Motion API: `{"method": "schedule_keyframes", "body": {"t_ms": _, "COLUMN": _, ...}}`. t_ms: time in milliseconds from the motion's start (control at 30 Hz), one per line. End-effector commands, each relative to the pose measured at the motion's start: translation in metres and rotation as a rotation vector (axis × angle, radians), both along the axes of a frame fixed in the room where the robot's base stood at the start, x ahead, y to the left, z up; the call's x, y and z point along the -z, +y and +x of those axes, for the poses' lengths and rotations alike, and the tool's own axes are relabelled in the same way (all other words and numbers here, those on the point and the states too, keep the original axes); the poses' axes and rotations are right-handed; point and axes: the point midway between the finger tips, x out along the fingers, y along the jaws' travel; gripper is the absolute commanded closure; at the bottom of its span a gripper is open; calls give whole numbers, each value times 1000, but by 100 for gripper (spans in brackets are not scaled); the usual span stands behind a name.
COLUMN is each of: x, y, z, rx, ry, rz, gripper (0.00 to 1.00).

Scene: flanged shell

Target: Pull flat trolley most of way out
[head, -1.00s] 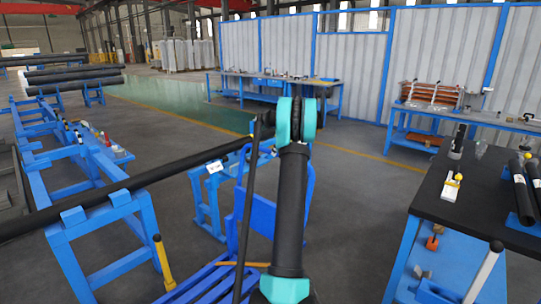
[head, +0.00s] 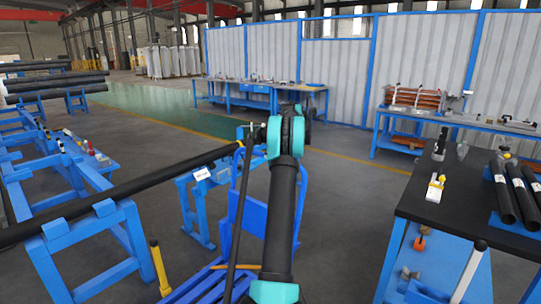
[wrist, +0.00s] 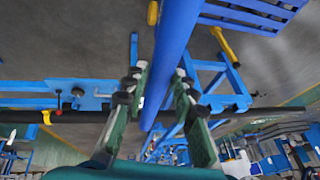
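The flat trolley has a blue slatted deck (head: 195,288) at the bottom of the head view and a blue upright frame (head: 252,222) behind my arm. Its deck also shows at the top right of the wrist view (wrist: 245,14). In the wrist view a thick blue tube (wrist: 177,40), apparently the trolley's handle, runs down between the fingers of my gripper (wrist: 160,98). My arm hides the fingers and part of the frame in the head view.
A black-topped workbench (head: 415,205) stands close on the right. Open grey floor (head: 350,190) lies beyond, before benches and a panel wall.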

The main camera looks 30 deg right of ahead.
Motion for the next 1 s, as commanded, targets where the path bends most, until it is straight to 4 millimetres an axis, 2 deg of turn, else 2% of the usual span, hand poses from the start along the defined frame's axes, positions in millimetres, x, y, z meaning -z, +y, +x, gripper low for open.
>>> {"method": "schedule_keyframes", "body": {"t_ms": 33, "x": 0, "y": 0, "z": 0, "rx": 0, "ry": 0, "rz": 0, "gripper": 64}}
{"method": "schedule_keyframes", "body": {"t_ms": 100, "x": 0, "y": 0, "z": 0, "rx": 0, "ry": 0, "rz": 0, "gripper": 56}}
{"method": "schedule_keyframes", "body": {"t_ms": 467, "x": -4, "y": -1, "z": -1, "rx": 0, "ry": 0, "rz": 1, "gripper": 56}}
{"method": "schedule_keyframes", "body": {"t_ms": 667, "x": -29, "y": -10, "z": -9, "rx": 0, "ry": 0, "rz": 0, "gripper": 56}}
{"method": "schedule_keyframes", "body": {"t_ms": 1000, "x": -88, "y": -31, "z": -28, "rx": 1, "ry": 1, "rz": 1, "gripper": 56}}
